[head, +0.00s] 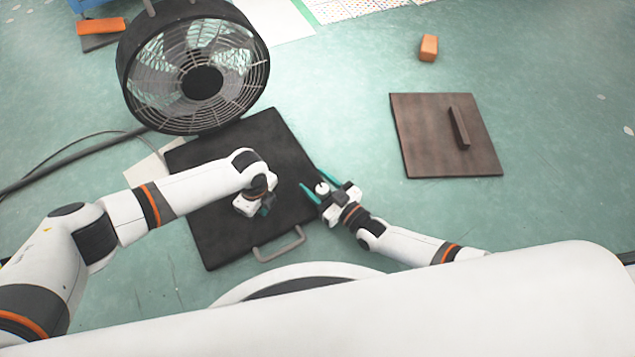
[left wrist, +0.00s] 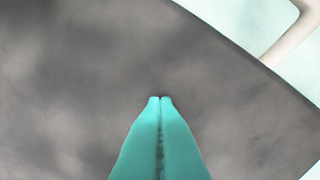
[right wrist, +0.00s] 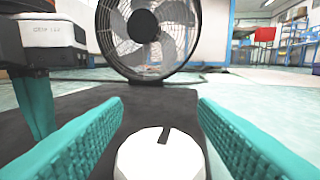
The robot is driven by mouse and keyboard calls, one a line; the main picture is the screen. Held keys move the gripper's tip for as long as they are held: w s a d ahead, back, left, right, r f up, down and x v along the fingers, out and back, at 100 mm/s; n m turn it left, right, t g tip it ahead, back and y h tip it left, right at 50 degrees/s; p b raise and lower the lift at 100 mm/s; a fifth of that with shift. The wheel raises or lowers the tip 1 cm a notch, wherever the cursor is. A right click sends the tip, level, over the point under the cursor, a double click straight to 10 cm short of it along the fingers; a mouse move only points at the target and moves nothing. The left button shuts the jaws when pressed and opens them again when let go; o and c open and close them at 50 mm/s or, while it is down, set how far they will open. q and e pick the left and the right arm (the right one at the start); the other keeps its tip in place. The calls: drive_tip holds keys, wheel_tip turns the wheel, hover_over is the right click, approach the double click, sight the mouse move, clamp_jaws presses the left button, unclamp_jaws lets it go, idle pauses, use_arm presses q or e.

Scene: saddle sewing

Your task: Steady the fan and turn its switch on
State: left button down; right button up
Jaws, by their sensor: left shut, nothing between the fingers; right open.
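The black round fan (head: 200,82) stands at the far end of a dark board (head: 215,237); it also shows upright in the right wrist view (right wrist: 145,28). A white round knob (right wrist: 160,158) with a dark notch lies between the open fingers of my right gripper (right wrist: 160,102), with gaps on both sides. In the head view my right gripper (head: 312,178) is at the board's right edge. My left gripper (head: 266,208) is shut and empty over the board, apart from the fan. Its closed teal fingertips show in the left wrist view (left wrist: 160,98).
A grey handle (head: 280,244) sticks out from the board's near edge. A brown panel with a bar (head: 425,150) and an orange block (head: 428,47) lie at right. A dark cable (head: 75,160) runs left from the fan. Green floor between board and panel is clear.

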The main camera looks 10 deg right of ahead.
drive_tip(key=shift+c, duration=0.4)
drive_tip(key=c, duration=0.9)
drive_tip(key=shift+a+h, duration=0.1)
drive_tip(key=shift+h, duration=0.2)
drive_tip(key=shift+m+t+h, duration=0.6)
drive_tip(key=shift+m+h, duration=0.1)
drive_tip(key=shift+m, duration=0.1)
drive_tip(key=o, duration=1)
drive_tip(key=shift+d, duration=0.2)
drive_tip(key=v, duration=1.2)
